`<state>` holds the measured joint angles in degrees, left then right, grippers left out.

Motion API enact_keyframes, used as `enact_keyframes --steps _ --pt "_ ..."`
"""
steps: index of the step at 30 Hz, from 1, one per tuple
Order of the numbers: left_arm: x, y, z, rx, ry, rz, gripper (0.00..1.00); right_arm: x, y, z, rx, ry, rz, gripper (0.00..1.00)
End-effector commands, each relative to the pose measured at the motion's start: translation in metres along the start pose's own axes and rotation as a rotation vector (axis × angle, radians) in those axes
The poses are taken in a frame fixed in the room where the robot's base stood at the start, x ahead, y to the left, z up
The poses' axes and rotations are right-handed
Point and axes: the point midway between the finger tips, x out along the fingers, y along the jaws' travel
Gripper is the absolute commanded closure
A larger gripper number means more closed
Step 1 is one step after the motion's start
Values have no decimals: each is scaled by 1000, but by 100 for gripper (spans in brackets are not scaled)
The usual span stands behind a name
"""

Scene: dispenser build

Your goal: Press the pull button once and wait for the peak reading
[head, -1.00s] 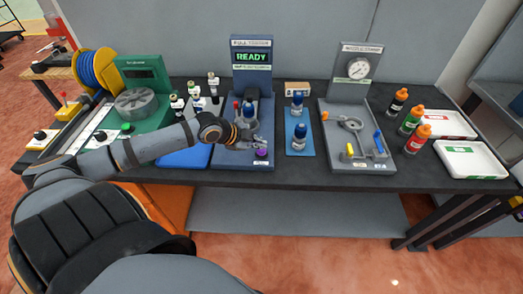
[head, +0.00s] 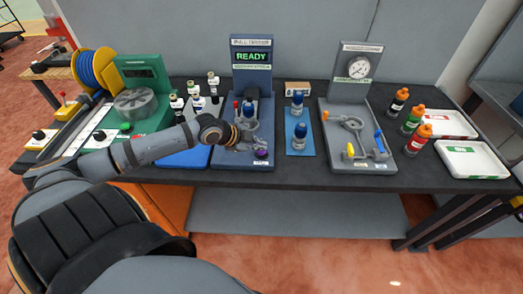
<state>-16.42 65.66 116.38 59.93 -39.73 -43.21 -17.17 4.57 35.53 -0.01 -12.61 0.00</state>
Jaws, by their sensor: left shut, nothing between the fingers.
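The blue-grey pull tester (head: 224,160) stands on the dark bench, and its screen (head: 251,57) reads READY in green. A small bottle with a dark blue cap (head: 248,108) stands in the tester, behind my gripper. The purple pull button (head: 262,154) is at the front right of the tester's base, partly covered by my fingers. My left gripper (head: 257,148) is shut and empty, its tips at the button. I cannot tell whether they touch it or whether it is pressed down. My right gripper is not in view.
A blue mat (head: 308,146) with two blue-capped bottles lies to the right. Beyond it stand a grey gauge station (head: 336,102), several orange-capped bottles and two white trays. A green machine (head: 142,72) and several small vials stand on the left.

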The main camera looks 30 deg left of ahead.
Motion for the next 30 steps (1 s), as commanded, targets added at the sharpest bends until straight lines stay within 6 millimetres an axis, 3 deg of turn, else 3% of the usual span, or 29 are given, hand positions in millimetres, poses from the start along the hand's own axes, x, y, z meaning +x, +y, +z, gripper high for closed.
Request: enact_keyframes --steps 30 --pt "8 6 6 0 -1 0 100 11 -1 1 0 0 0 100"
